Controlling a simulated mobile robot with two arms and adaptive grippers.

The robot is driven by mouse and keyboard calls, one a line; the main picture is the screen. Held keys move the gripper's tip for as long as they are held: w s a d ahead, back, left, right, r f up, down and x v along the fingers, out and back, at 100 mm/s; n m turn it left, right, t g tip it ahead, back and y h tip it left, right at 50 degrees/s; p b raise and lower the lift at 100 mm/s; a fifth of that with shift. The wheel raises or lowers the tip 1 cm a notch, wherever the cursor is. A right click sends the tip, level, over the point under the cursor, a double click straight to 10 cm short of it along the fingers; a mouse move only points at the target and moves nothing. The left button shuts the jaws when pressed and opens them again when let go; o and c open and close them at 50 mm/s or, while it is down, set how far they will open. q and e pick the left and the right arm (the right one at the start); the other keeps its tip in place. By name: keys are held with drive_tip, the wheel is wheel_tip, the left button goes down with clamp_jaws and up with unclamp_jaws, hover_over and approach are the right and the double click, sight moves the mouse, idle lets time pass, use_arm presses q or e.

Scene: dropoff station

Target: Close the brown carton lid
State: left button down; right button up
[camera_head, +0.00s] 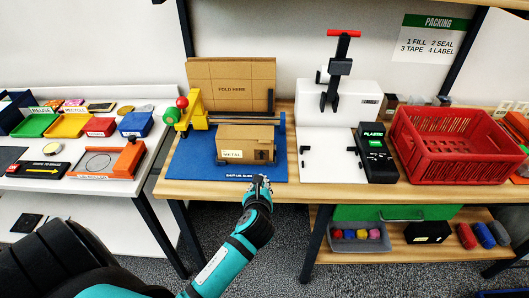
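A brown carton (230,146) with a METAL label on its front sits on a blue mat (190,169) on the wooden bench. A tall brown panel (230,72) marked FOLD HERE stands upright behind the carton. I cannot tell whether this panel is joined to the carton as its lid. My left gripper (258,181) is at the mat's front edge, in front of and below the carton's right part, apparently apart from it. Its fingers are too small to tell whether they are open or shut. My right gripper is not in view.
A yellow device (190,113) with a red knob stands left of the carton, and a dark bar runs behind it. A white press (338,95) and a red crate (450,160) stand to the right. Sorting trays (70,125) fill the left table.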

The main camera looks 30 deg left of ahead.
sight(265, 148)
use_arm(q)
drive_tip(key=w+m, duration=0.1)
drive_tip(key=m, duration=0.1)
drive_tip(key=w+r+m+t, duration=0.1)
drive_tip(key=shift+w+a+r, duration=0.1)
drive_tip(key=shift+w+a, duration=0.15)
drive_tip(key=shift+w, duration=0.1)
drive_tip(key=x, duration=0.9)
drive_tip(key=shift+a, duration=0.15)
wheel_tip(265, 148, up, 3)
drive_tip(key=p, duration=0.2)
drive_tip(key=shift+w+a+p, duration=0.1)
drive_tip(key=shift+w+p, duration=0.05)
drive_tip(key=shift+p, duration=0.2)
drive_tip(key=shift+r, duration=0.4)
drive_tip(key=shift+f, duration=0.1)
drive_tip(key=shift+w, duration=0.1)
